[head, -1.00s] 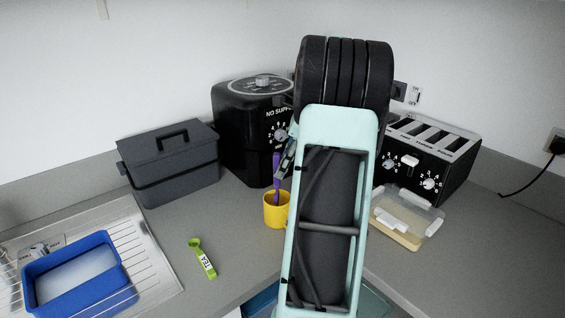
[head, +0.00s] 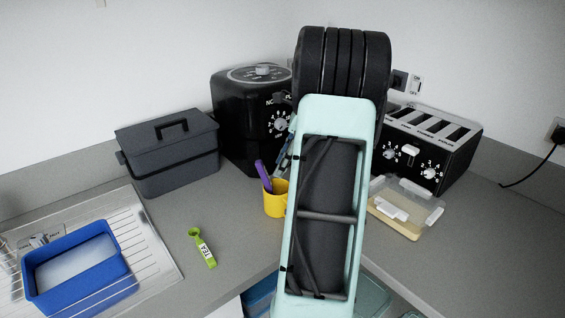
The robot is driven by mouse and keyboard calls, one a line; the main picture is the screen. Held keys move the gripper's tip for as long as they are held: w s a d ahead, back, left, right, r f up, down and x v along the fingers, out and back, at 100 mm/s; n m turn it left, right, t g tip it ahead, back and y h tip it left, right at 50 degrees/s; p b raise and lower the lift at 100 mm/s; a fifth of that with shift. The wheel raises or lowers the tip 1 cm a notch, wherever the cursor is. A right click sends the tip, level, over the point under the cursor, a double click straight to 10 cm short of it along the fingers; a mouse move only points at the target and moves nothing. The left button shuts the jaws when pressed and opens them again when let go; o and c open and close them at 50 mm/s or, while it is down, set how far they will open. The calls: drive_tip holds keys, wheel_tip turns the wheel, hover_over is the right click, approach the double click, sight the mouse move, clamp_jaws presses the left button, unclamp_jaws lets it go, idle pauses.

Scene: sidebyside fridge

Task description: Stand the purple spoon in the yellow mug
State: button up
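The yellow mug (head: 275,203) stands upright on the grey counter, its right side partly hidden by my arm. The purple spoon (head: 263,173) stands in the mug, tilted with its upper end to the left; its lower end is hidden inside. My gripper (head: 282,160) shows only in part at the left edge of my arm, just above and right of the spoon. A small gap seems to lie between gripper and spoon. My arm hides most of the gripper, so its opening cannot be made out.
A green tea scoop (head: 202,248) lies left of the mug. A dark grey bin (head: 168,160) and black air fryer (head: 245,125) stand behind. A toaster (head: 430,145) and clear lidded container (head: 405,208) are right of my arm. A blue basin (head: 75,270) sits at the sink.

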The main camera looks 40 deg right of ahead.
drive_tip(key=v, duration=1.2)
drive_tip(key=shift+w+a, duration=0.1)
drive_tip(key=shift+w, duration=0.05)
idle(0.6)
